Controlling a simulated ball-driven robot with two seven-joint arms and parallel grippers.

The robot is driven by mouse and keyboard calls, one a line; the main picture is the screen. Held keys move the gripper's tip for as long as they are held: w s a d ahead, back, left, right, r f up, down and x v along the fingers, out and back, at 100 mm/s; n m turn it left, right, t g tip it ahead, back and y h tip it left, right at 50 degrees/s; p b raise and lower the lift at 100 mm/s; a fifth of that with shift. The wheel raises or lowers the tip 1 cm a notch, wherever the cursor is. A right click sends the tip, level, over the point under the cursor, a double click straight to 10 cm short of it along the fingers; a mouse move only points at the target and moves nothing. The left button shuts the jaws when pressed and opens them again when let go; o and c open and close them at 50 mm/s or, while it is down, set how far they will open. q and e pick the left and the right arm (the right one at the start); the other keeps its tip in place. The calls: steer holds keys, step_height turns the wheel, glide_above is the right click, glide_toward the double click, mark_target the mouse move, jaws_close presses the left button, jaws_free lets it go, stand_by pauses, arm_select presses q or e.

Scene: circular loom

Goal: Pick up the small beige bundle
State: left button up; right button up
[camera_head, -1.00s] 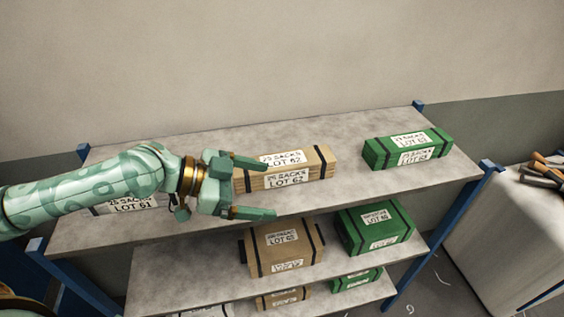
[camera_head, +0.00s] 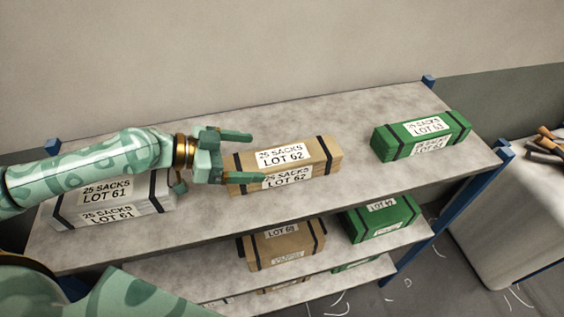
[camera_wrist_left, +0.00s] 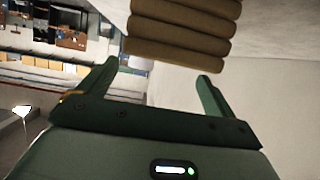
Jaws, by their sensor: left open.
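A beige bundle (camera_head: 318,158) with black straps and labels "25 SACKS LOT 62" lies on the top shelf, in the middle. My left gripper (camera_head: 256,159) is open and empty at its left end, its fingers overlapping that end in the head view. In the left wrist view the folded layers of the bundle (camera_wrist_left: 182,32) show just beyond the tips of the open left gripper (camera_wrist_left: 157,73), not between the fingers. A second beige bundle (camera_head: 285,247), bulkier, lies on the shelf below. My right gripper is not in view.
A white bundle (camera_head: 110,206), LOT 61, lies left on the top shelf (camera_head: 350,194), partly behind my left arm. A green bundle (camera_head: 421,135), LOT 63, lies right. Another green bundle (camera_head: 381,216) is below. Blue posts (camera_head: 468,195) edge the rack. A wall stands behind.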

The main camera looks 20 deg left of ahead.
mark_target(279, 156)
arm_select(q)
steer(key=shift+w+d, duration=0.55)
steer(key=p+x, duration=0.2)
steer(key=x, duration=0.3)
steer(key=shift+d+r+p, duration=0.1)
steer(key=shift+r+p, duration=0.05)
steer(key=shift+p, duration=0.15)
steer(key=shift+w+d+f, duration=0.1)
steer(key=shift+d+f, duration=0.1)
steer(key=shift+f, duration=0.05)
steer(key=shift+a, duration=0.1)
steer(key=c, duration=1.3)
steer(key=shift+c, duration=0.5)
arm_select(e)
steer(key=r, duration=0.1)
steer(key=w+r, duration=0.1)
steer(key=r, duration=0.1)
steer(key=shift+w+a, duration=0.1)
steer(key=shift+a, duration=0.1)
arm_select(q)
steer(key=shift+r, duration=0.2)
